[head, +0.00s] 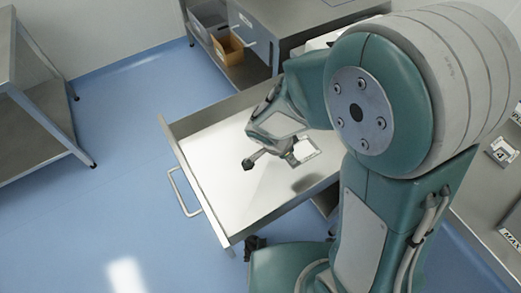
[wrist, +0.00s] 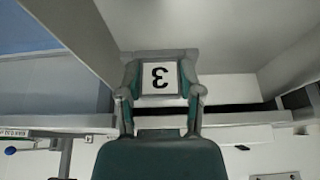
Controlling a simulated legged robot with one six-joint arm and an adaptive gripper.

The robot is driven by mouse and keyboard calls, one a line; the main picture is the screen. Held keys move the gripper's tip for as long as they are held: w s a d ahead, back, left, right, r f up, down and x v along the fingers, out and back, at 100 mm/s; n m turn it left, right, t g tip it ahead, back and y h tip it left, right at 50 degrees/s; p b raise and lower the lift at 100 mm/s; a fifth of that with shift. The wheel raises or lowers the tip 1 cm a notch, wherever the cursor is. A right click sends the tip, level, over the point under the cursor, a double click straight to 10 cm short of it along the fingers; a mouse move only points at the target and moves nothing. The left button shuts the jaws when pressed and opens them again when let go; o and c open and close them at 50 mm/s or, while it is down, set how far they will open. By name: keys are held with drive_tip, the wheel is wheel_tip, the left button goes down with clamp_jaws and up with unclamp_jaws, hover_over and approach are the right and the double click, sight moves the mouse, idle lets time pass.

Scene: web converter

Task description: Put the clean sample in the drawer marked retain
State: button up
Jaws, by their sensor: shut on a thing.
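An open drawer (head: 218,213) with a bare white floor and a bar handle is pulled out below my arm in the head view. I see no readable retain mark on it. My gripper (head: 275,158) is over the drawer's inside. It is shut on a square grey-framed sample (head: 303,151) with a white face.
A similar framed piece (head: 503,150) lies on the metal surface at the right edge. A steel table (head: 25,120) stands at the left. A bench at the back has a cardboard box (head: 229,48) on its lower shelf. Blue floor (head: 110,215) is clear around the drawer front.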

drive_tip(key=w+a+f, duration=0.3)
drive_tip(key=w+a, duration=0.1)
hover_over(265, 154)
drive_tip(key=s+a, duration=0.1)
wheel_tip(265, 154, down, 4)
drive_tip(key=shift+s+f, duration=0.1)
drive_tip(key=shift+s, duration=0.05)
drive_tip(key=shift+w+d+f, duration=0.2)
drive_tip(key=shift+w+f, duration=0.25)
drive_tip(key=shift+f, duration=0.15)
wheel_tip(265, 154, down, 3)
drive_tip(key=shift+r, duration=0.2)
drive_tip(key=shift+a+f, duration=0.15)
drive_tip(key=shift+a, duration=0.3)
drive_tip(key=o, duration=1.1)
drive_tip(key=shift+d, duration=0.35)
